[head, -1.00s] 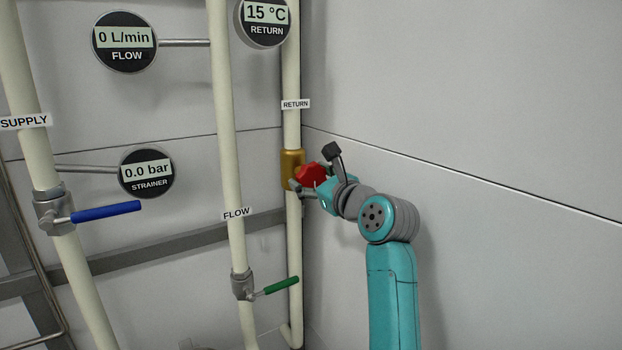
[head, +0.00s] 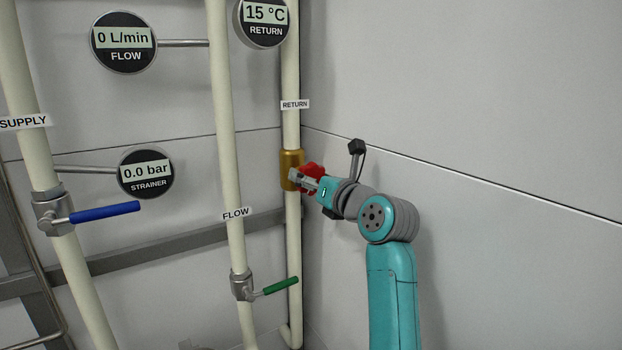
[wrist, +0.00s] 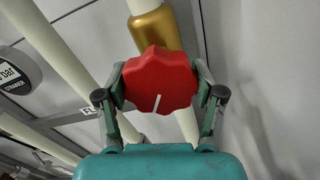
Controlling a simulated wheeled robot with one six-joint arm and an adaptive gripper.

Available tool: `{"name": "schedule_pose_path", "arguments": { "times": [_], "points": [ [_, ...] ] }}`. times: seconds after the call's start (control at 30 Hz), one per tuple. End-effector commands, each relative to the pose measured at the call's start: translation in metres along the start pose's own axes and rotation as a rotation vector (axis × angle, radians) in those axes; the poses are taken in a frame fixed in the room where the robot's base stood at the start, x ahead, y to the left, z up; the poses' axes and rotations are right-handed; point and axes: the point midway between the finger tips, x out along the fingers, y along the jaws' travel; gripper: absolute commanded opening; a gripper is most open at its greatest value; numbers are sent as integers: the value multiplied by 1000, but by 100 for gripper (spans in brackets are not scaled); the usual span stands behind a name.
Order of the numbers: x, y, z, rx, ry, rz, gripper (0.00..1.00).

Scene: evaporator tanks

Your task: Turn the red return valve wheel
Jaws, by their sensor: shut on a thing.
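The red return valve wheel (head: 313,172) sits on the brass valve body (head: 291,170) of the RETURN pipe. In the wrist view the wheel (wrist: 160,80) is a lobed red knob with a white mark pointing down toward my gripper. My gripper (head: 307,182) is at the wheel, partly hiding it in the head view. In the wrist view my gripper (wrist: 160,90) has one finger on each side of the wheel, shut on it. The brass body (wrist: 154,30) shows behind the wheel.
A blue SUPPLY lever (head: 105,212) and a green FLOW lever (head: 280,286) stand to the left. Dials read 0 L/min flow (head: 123,38), 0.0 bar strainer (head: 146,173) and 15 °C return (head: 264,17). A bare wall (head: 480,120) is close on the right.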

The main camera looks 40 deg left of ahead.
Motion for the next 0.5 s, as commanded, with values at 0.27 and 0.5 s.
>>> {"name": "schedule_pose_path", "arguments": {
  "times": [0.27,0.5],
  "points": [
    [0,-1,-3,13,6,-1,33],
    [0,-1,-3,13,6,-1,78]
  ]
}}
